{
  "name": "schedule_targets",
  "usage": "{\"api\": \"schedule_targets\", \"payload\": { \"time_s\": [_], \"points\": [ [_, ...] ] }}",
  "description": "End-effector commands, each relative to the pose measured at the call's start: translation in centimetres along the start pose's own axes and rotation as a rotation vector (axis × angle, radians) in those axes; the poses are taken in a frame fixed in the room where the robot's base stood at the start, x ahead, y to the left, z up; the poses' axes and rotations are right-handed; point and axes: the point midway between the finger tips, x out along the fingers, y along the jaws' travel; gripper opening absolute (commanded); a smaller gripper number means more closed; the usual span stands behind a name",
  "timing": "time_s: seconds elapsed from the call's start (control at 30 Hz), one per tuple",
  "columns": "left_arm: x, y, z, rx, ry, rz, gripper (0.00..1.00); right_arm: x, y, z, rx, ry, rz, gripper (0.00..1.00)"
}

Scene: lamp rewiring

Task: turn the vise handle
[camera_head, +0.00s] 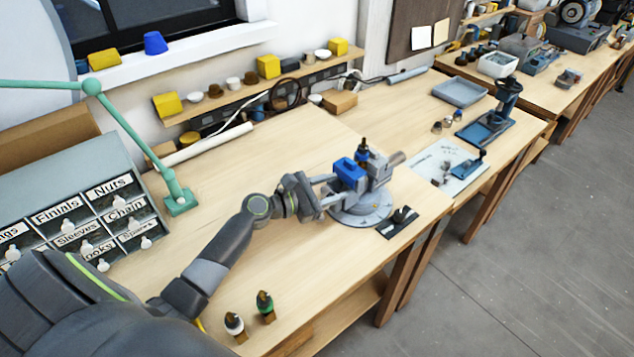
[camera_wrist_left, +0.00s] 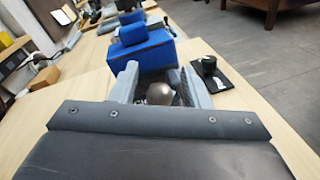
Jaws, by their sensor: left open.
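The grey vise (camera_head: 378,170) with blue jaw pads (camera_head: 349,172) stands on a round base (camera_head: 362,214) near the right end of the front bench. A dark-tipped item stands up at its jaws. My left gripper (camera_head: 328,190) reaches in from the left at the vise's near side, its fingers open. In the left wrist view the gripper (camera_wrist_left: 160,88) has a rounded metal knob (camera_wrist_left: 160,93) between its fingers, which seems to be part of the vise handle. The blue pads (camera_wrist_left: 142,48) rise just beyond. Most of the handle is hidden, and contact cannot be told. My right gripper is not in view.
A small black mat (camera_head: 398,224) with a dark part lies right of the vise. A labelled drawer cabinet (camera_head: 85,215) and green lamp arm (camera_head: 140,140) stand left. Two small bottles (camera_head: 265,305) stand at the front edge. The bench middle is clear.

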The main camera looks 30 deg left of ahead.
Motion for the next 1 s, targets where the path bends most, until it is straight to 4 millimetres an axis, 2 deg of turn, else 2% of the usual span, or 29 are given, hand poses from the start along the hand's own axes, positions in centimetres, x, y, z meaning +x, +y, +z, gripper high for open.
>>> {"api": "schedule_targets", "payload": {
  "time_s": [0.17, 0.4, 0.6, 0.83, 1.0],
  "points": [
    [-2.0, 0.0, -0.4, 0.003, 0.004, 0.0, 0.42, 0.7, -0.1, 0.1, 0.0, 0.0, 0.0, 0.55],
    [-7.3, -0.1, -0.6, 0.006, 0.006, -0.001, 0.42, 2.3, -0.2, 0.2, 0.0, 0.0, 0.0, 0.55],
    [-11.0, -0.1, -0.5, 0.004, 0.006, -0.002, 0.42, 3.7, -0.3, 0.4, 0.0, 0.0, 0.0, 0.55],
    [-14.3, -0.2, -0.5, 0.004, 0.006, -0.003, 0.42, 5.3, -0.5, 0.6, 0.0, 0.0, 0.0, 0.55],
    [-15.8, -0.1, -0.3, 0.003, -0.001, -0.001, 0.42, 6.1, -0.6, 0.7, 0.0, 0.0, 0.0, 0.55]
  ]
}}
